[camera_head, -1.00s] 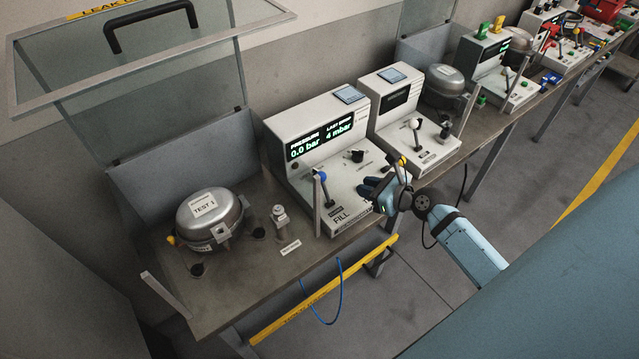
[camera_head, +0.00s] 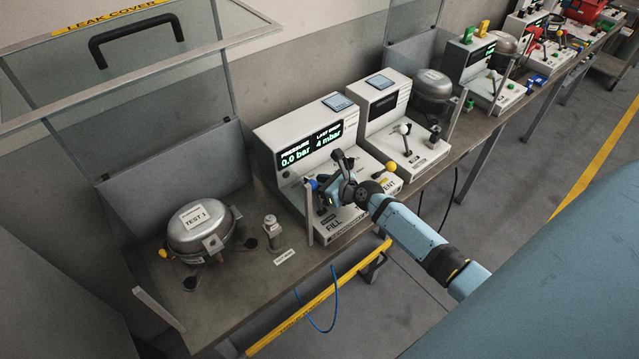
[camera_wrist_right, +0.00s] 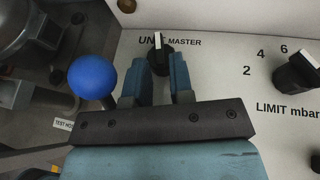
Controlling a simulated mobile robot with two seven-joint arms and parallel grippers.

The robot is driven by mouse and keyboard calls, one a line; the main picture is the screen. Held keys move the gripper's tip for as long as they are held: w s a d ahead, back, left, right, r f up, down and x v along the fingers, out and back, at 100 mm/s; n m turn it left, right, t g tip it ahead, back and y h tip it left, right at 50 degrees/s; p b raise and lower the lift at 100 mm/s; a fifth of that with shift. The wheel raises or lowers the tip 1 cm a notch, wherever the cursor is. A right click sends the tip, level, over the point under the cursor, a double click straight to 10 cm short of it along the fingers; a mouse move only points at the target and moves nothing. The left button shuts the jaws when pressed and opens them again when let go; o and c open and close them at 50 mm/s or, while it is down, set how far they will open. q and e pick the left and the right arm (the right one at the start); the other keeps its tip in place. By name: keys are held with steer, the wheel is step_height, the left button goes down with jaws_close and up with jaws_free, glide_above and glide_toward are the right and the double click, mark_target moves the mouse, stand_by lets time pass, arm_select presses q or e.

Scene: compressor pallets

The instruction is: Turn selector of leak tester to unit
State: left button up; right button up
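The leak tester (camera_head: 275,138) stands on the bench, its display reading 0.0 bar. Its selector (camera_wrist_right: 159,54) is a black knob with a white pointer. In the wrist view the pointer stands upright between the UNIT and MASTER labels and covers the end of UNIT. My right gripper (camera_wrist_right: 161,62) is open, its two blue fingers reaching to either side of the selector. A gap shows between the fingers; contact with the knob is not clear. In the head view the right gripper (camera_head: 328,190) hides the selector. My left gripper is not in view.
A blue ball lever (camera_wrist_right: 92,78) stands close left of the fingers. The limit knob (camera_wrist_right: 297,70) is to the right. A yellow button (camera_head: 390,167) sits on the tester's right side. A TEST 1 compressor (camera_head: 203,230) is left, under a raised leak cover (camera_head: 150,55).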

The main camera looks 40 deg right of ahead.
steer(key=shift+w, duration=0.1)
jaws_close()
steer(key=shift+f+b, duration=0.25)
steer(key=shift+b, duration=0.2)
steer(key=shift+w+d+f+n+g+y+b, duration=0.1)
steer(key=shift+d+n+g+y+b, duration=0.25)
steer(key=shift+n+y+b, duration=0.65)
steer(key=shift+w+r+n+g+y+b, duration=0.1)
steer(key=shift+r+n+g+y+b, duration=0.1)
steer(key=shift+n+g+y+b, duration=0.45)
steer(key=shift+y, duration=0.25)
jaws_free()
steer(key=shift+r, duration=0.1)
